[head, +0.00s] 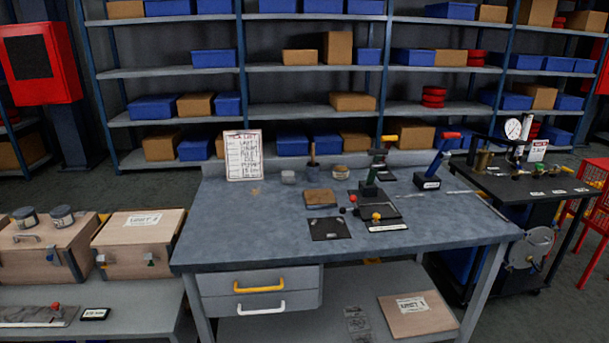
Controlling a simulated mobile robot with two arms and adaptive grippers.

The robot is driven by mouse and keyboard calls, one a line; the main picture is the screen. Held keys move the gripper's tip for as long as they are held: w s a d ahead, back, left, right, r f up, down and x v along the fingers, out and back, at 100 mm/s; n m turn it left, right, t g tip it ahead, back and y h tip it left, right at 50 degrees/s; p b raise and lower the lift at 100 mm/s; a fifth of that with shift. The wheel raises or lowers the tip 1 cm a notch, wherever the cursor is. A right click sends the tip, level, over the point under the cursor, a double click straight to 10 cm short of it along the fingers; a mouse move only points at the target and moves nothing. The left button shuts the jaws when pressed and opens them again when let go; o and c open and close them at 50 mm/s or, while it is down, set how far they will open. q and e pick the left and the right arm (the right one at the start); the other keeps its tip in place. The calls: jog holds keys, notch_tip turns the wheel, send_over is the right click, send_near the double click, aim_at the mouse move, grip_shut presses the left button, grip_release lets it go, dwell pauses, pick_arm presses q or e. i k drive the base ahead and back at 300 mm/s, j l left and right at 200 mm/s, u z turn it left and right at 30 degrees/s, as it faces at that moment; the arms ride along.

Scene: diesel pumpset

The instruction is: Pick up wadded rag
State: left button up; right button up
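A small pale grey lump (288,177), which looks like the wadded rag, sits at the back left of the blue-grey workbench top (250,235). It is right of the upright clipboard (243,155) and left of a dark upright item with a brown handle (312,166). It is too small to make out folds. Neither of my grippers is in view.
A brown block (319,197), a dark plate (329,229), a round tin (340,172) and a small fixture (376,212) stand near it. The bench's left front is clear. Wooden boxes (140,242) stand left; a black cart (520,185) stands right.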

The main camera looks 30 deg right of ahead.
aim_at(287, 176)
jog(key=z, duration=1.1)
